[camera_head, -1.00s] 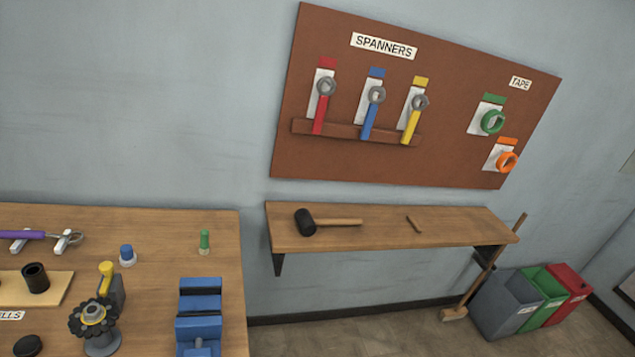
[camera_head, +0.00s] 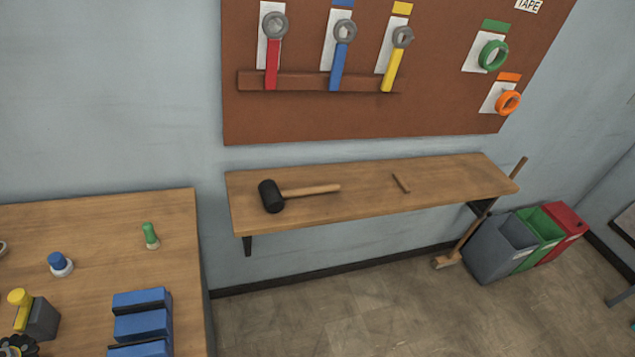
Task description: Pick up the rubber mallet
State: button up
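The rubber mallet (camera_head: 273,196) lies on its side on the wooden wall shelf (camera_head: 350,204), near the shelf's left end. Its head is black and its light wooden handle (camera_head: 312,190) points right. My gripper is not in view, and nothing touches the mallet.
The brown spanner board (camera_head: 310,122) hangs above. A broom (camera_head: 475,225) and bins (camera_head: 500,250) stand at right. Floor below the shelf is clear.

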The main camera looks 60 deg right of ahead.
aim_at(273, 198)
jog(key=z, duration=0.1)
jog(key=i, duration=1)
jog(key=u, duration=0.05)
